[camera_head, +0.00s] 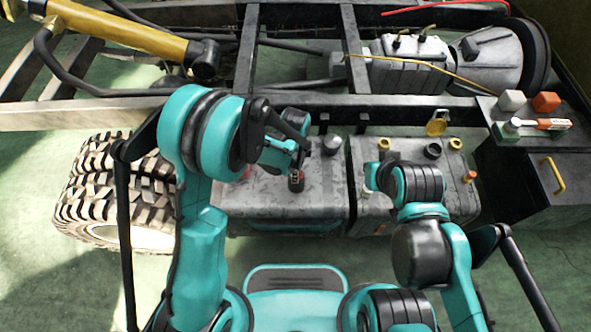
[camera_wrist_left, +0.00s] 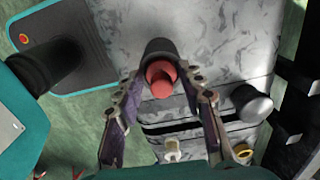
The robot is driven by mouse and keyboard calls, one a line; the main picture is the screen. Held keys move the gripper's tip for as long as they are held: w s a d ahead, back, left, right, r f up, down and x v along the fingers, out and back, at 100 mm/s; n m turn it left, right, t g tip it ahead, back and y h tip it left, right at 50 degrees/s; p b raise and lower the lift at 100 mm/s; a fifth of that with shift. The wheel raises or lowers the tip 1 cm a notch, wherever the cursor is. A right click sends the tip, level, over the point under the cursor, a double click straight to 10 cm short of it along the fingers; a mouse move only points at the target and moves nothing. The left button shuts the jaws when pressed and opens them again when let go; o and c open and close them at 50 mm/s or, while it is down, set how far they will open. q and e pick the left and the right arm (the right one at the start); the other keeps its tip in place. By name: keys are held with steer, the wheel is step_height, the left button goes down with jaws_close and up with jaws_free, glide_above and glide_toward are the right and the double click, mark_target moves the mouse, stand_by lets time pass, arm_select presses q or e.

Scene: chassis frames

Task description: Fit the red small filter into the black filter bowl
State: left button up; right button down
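The red small filter (camera_wrist_left: 162,82) shows in the left wrist view as a short red cylinder at the mouth of the black filter bowl (camera_wrist_left: 158,50). It appears to stick out of the bowl; how deep it sits cannot be told. In the head view the dark bowl (camera_head: 296,182) stands on the left grey tank, with a little red on it. My left gripper (camera_wrist_left: 162,73) is above them, its two fingers spread on either side of the red filter with small gaps. It also shows in the head view (camera_head: 300,152). My right arm hangs over the right tank; its fingers are hidden.
The left tank (camera_head: 270,205) and right tank (camera_head: 405,205) carry several caps, including a grey cap (camera_wrist_left: 252,104). A black cabinet (camera_head: 530,185) stands at right with small blocks on top. A large tyre (camera_head: 105,190) lies at left. Frame rails (camera_head: 130,112) run behind.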

arm_select(q)
steer(key=shift+d, duration=0.1)
step_height(320, 180, up, 11)
steer(key=p, duration=0.5)
steer(key=s+a+r+n+t, duration=0.35)
steer(key=a+r+n, duration=0.6)
steer(key=r, duration=0.35)
steer(key=s+a+r+n+t, duration=0.3)
steer(key=s+a+n, duration=0.5)
steer(key=n, duration=0.1)
steer(key=shift+s+a+r+t, duration=0.25)
steer(key=shift+s+r+t, duration=0.05)
steer(key=shift+r+t, duration=0.05)
